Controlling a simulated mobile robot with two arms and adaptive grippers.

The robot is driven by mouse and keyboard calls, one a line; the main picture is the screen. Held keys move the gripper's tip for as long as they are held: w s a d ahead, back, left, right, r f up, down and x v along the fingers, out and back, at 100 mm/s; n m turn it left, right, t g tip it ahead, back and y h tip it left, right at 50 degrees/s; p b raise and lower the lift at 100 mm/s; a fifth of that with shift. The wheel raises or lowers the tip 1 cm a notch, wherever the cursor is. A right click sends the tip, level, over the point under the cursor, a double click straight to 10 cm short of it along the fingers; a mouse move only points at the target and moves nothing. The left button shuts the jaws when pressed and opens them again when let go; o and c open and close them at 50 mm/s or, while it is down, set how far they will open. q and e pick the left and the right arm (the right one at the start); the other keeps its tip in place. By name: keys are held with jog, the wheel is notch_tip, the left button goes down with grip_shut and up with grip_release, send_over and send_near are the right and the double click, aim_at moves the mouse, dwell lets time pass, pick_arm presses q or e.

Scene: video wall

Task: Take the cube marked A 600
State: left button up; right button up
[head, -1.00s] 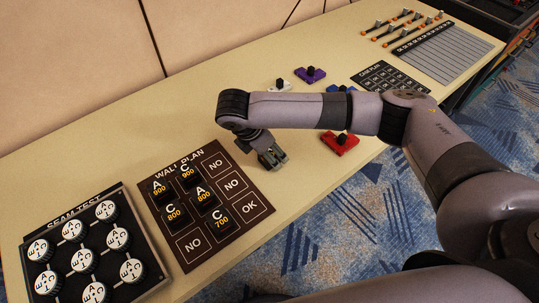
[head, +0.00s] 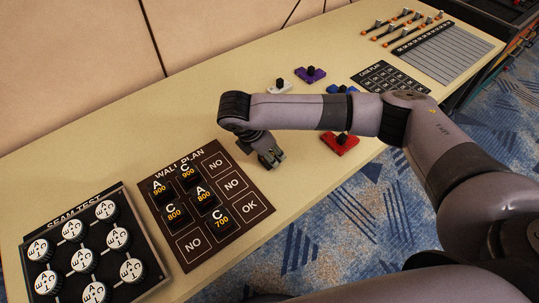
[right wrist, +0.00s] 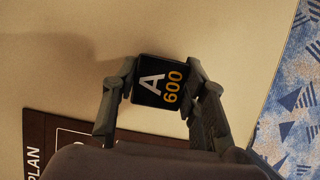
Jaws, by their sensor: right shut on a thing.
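The black cube marked A 600 (right wrist: 161,81) is between the fingers of my right gripper (right wrist: 160,84) in the right wrist view, its marked face toward the camera. My right gripper is shut on it. In the head view my right gripper (head: 270,158) points down by the upper right edge of the wall plan board (head: 250,183); the cube cannot be made out there. My left gripper is not in view.
The wall plan board holds several other black cubes, such as A 900 (head: 161,188) and C 700 (head: 220,221). A seam test board (head: 47,229) with round knobs lies at the left. Red (head: 341,145), white (head: 279,87) and purple (head: 310,75) pieces stand farther right. The table's front edge is close to the gripper.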

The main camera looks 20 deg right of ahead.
jog(key=shift+c, duration=0.7)
jog(key=shift+r, duration=0.15)
